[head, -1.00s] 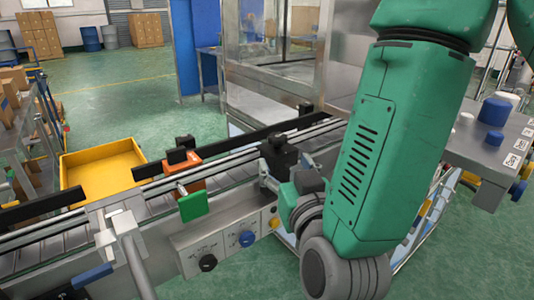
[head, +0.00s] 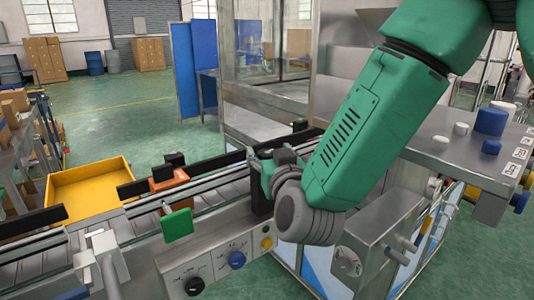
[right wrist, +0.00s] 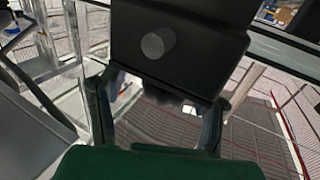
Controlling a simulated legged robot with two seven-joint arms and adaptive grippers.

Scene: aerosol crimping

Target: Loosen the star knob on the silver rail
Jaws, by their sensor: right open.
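The silver rail (head: 222,176) runs along the conveyor in the head view. My right gripper (head: 268,172) is at the rail's right part, beside a dark upright block (head: 259,200), which it partly covers. In the right wrist view, the two fingers of my right gripper (right wrist: 160,118) are spread apart. A large black block (right wrist: 185,50) with a round grey disc fills the space beyond and between them. I cannot make out a star-shaped knob for certain; contact is unclear. My left gripper is not in view.
A panel below the rail carries a black knob (head: 194,286), a blue knob (head: 236,260) and a yellow knob (head: 266,243). A green plate (head: 177,224) and an orange block (head: 170,184) stand nearby. A yellow tray (head: 90,184) lies behind; a grey box (head: 375,238) is at right.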

